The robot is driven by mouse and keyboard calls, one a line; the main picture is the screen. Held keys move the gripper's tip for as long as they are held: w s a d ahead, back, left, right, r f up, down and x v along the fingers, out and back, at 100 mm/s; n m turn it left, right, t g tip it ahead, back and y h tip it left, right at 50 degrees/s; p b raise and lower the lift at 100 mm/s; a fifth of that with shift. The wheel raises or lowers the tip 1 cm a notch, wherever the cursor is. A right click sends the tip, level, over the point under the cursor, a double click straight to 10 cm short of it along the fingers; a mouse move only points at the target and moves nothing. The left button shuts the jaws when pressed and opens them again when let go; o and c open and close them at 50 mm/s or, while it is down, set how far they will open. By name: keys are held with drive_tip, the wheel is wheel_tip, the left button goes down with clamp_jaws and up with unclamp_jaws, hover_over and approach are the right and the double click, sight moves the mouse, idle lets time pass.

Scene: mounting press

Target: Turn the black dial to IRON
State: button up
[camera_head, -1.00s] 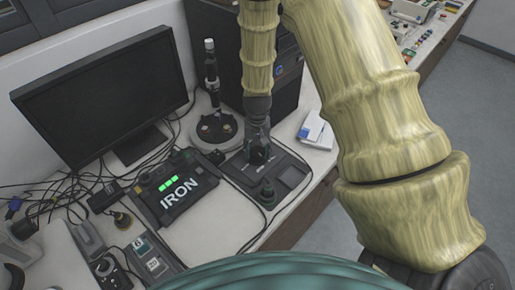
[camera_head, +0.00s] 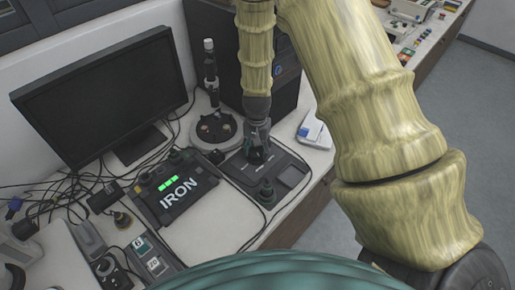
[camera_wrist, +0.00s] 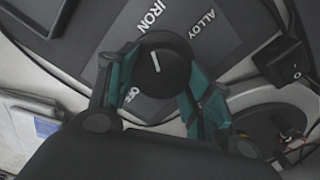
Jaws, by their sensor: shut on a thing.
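The black dial (camera_wrist: 162,72) shows in the wrist view on a dark grey panel (camera_wrist: 200,55). Labels IRON (camera_wrist: 151,16), ALLOY (camera_wrist: 197,24) and OFF (camera_wrist: 131,96) lie around it. The dial's white mark points up and slightly left, roughly at IRON. My gripper (camera_wrist: 160,78) has its green-padded fingers on both sides of the dial and is shut on it. In the head view my gripper (camera_head: 257,146) reaches down onto the dial's panel, and the dial is mostly hidden there.
A black box (camera_head: 180,193) with lit green bars and the word IRON stands left of the panel. A round stand (camera_head: 216,130), a monitor (camera_head: 100,90) and a dark tower (camera_head: 285,75) are behind. Cables crowd the left. A white-blue box (camera_head: 314,133) lies to the right.

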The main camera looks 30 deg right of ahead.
sight(257, 149)
drive_tip(key=o, duration=1)
drive_tip(key=shift+r, duration=0.1)
wheel_tip(257, 149, up, 12)
drive_tip(key=shift+f, duration=0.15)
idle(0.4)
